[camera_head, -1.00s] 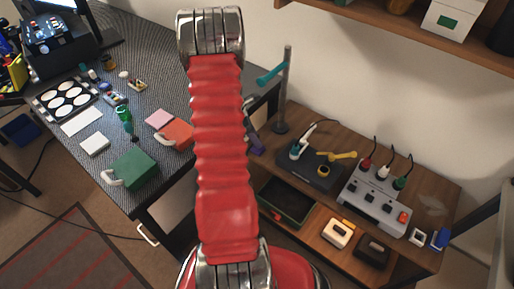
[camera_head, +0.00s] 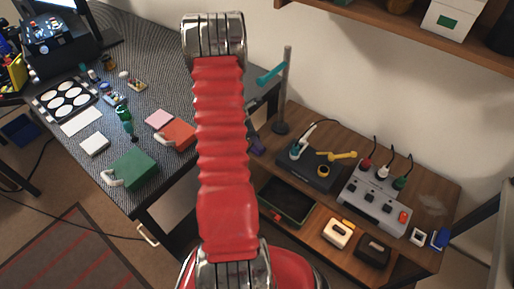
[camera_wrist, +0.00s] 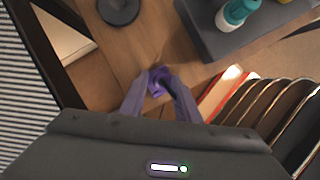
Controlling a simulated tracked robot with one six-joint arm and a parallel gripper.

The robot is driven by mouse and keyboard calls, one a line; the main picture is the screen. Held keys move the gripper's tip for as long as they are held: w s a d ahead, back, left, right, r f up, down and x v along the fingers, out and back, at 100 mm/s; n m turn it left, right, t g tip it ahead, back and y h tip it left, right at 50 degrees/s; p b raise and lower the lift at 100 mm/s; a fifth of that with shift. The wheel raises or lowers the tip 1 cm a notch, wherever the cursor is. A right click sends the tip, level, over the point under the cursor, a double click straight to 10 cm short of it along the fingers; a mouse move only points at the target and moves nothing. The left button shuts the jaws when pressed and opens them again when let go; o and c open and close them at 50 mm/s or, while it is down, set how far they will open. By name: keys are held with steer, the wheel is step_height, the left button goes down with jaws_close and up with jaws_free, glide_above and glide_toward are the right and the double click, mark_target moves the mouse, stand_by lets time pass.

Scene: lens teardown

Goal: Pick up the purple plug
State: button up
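The purple plug (camera_wrist: 159,80) is in the upper middle of the wrist view, over the wooden bench top. My gripper (camera_wrist: 156,91) reaches toward it with two grey-purple fingers, one on each side. The fingers stand apart, with the plug showing between and just past their tips; whether they touch it I cannot tell. In the head view a small purple patch (camera_head: 256,146) shows just right of my red arm; I cannot tell plug from fingertip there. My arm hides most of that area.
A dark pad with a teal-and-white tool (camera_wrist: 237,14) lies at the upper right in the wrist view, near a round dark stand base (camera_wrist: 118,10). A grey control box (camera_head: 375,203) stands on the wooden bench. Green (camera_head: 133,168) and red boxes sit on the grey table.

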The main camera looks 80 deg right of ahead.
jaws_close()
steer(key=shift+r, duration=0.15)
steer(key=shift+r, duration=0.6)
step_height(320, 180, up, 2)
steer(key=w+a, duration=0.3)
steer(key=a, duration=0.5)
steer(key=w+a, duration=0.4)
steer(key=a, duration=0.4)
steer(key=shift+a, duration=0.25)
steer(key=shift+w, duration=0.1)
